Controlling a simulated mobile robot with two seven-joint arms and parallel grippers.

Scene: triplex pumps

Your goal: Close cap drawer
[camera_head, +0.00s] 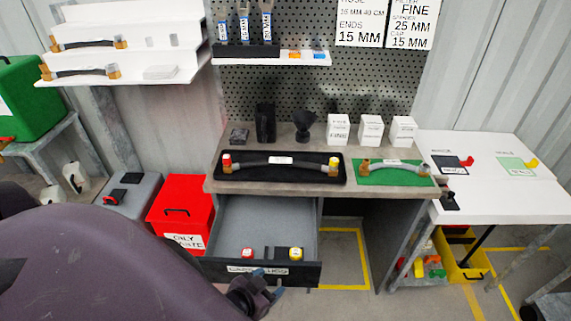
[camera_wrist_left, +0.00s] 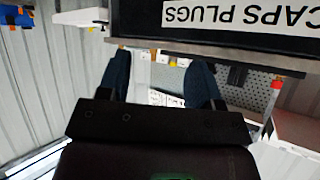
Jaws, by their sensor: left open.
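The cap drawer (camera_head: 262,273) is pulled out from under the workbench, with its inside showing. Its dark front carries a white label, which reads "CAPS PLUGS" upside down in the left wrist view (camera_wrist_left: 240,16). A red cap (camera_head: 247,253) and a yellow cap (camera_head: 296,254) lie inside near the front. My left gripper (camera_head: 270,284) is at the lower edge of the drawer front, near its middle. In the left wrist view its two blue fingers (camera_wrist_left: 160,75) are apart with nothing between them. I cannot tell whether they touch the drawer. My right gripper is out of view.
The workbench top (camera_head: 340,182) holds a black tray (camera_head: 233,178) and a green mat (camera_head: 370,180) with hoses, and several white boxes. A red bin (camera_head: 182,207) stands left of the drawer. Floor right of the drawer is open, with yellow lines.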

